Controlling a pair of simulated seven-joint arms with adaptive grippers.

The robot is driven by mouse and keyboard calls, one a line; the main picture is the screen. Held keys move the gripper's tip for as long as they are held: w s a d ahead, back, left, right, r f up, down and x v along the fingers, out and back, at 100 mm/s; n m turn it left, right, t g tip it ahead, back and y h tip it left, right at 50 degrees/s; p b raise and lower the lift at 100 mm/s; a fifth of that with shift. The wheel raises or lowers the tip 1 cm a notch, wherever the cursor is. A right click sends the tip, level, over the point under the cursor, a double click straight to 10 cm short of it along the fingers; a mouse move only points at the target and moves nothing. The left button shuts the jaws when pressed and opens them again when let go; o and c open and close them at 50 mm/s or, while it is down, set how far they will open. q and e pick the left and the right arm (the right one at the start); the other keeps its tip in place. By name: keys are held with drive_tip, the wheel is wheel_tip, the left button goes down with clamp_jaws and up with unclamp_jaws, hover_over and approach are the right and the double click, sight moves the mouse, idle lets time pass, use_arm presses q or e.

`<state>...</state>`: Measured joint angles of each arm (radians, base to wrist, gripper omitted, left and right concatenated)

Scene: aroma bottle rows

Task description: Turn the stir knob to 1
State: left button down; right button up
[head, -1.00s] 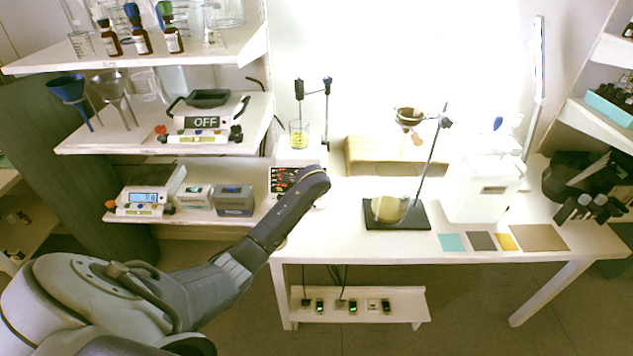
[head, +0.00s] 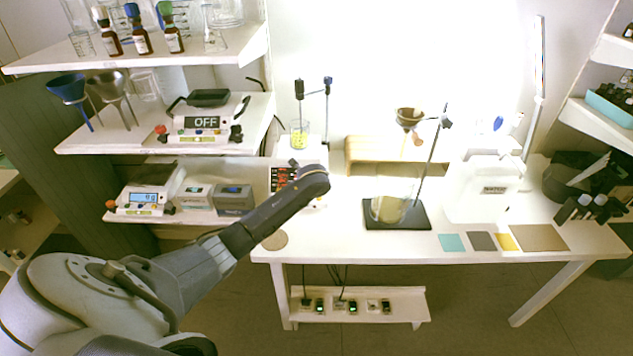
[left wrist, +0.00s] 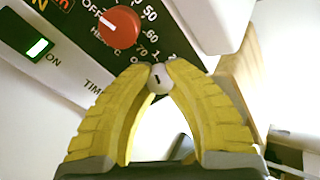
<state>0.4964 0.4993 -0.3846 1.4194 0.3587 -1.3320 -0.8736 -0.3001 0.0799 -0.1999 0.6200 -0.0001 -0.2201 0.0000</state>
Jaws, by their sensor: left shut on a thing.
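The stirrer (head: 283,178), a white unit with a dark control panel, stands at the left end of the table. A beaker (head: 299,137) of yellow liquid is on top of it. In the left wrist view my left gripper (left wrist: 158,75) has its yellow fingers closed on both sides of a small pale knob (left wrist: 159,80) with a dark pointer mark. Digits 1 and 2 are printed beside it; the rest of its scale is hidden. A red heat knob (left wrist: 118,27) sits above it. In the head view my forearm hides the gripper. My right gripper is not in view.
A lit green switch (left wrist: 38,47) is left on the panel. A stand with a dark base (head: 398,215) is right of the stirrer. Shelves with a scale (head: 143,197) and bottles are at the left. The table's front edge is near my forearm.

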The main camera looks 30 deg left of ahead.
use_arm(q)
drive_tip(key=shift+m, duration=0.6)
drive_tip(key=shift+d+m, duration=0.1)
drive_tip(key=shift+m, duration=0.2)
drive_tip(key=c, duration=1.1)
unclamp_jaws()
drive_tip(key=shift+c, duration=0.2)
drive_tip(key=shift+s+r, duration=0.1)
drive_tip(key=v, duration=1.1)
drive_tip(key=shift+s+d, duration=0.15)
drive_tip(key=shift+s, duration=0.15)
drive_tip(key=shift+r, duration=0.15)
